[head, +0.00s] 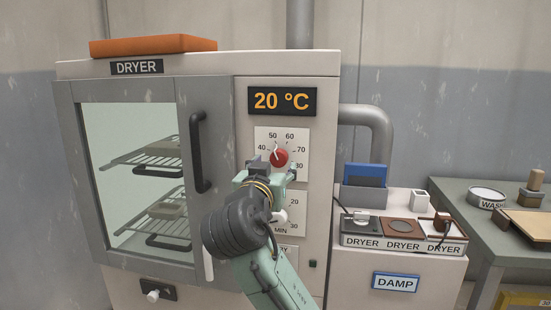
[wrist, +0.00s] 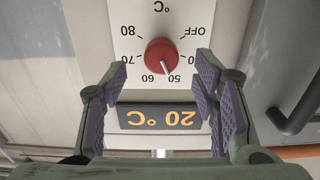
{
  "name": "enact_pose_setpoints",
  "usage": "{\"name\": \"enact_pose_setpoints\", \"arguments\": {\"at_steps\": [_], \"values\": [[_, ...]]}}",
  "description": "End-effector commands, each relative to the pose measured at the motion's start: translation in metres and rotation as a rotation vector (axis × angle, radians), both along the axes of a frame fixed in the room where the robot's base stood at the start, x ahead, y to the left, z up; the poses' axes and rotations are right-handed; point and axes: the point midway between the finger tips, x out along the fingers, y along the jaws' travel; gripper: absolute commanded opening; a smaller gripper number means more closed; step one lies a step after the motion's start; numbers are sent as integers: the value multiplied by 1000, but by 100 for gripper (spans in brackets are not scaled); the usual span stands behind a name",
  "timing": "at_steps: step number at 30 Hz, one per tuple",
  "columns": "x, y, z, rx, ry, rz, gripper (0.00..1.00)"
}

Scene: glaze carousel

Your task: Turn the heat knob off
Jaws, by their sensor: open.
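The red heat knob (head: 280,157) sits on the white °C dial plate of the dryer, below the display. It also shows in the wrist view (wrist: 159,54), where the picture is upside down. Its white pointer line points near 50, between 50 and 60. The OFF mark shows at the upper right of the dial in the wrist view. The orange display (head: 282,101) reads 20 °C. My gripper (wrist: 162,74) is open, with its fingers apart in front of the dial on either side of the knob. I see no contact with the knob.
The dryer's glass door (head: 140,170) with a black handle (head: 198,152) is shut, left of the dial. A white MIN knob (head: 279,217) is below, partly hidden by my arm.

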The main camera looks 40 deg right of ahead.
Motion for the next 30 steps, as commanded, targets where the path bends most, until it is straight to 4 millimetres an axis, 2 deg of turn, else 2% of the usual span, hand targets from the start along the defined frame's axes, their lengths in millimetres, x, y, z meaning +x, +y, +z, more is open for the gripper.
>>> {"name": "enact_pose_setpoints", "arguments": {"at_steps": [3,9,21,30], "values": [[14,-18,2,1,2,-3,54],[31,-35,2,-1,0,1,54],[35,-40,0,-2,-1,2,54],[35,-40,0,-2,-1,2,34]]}}
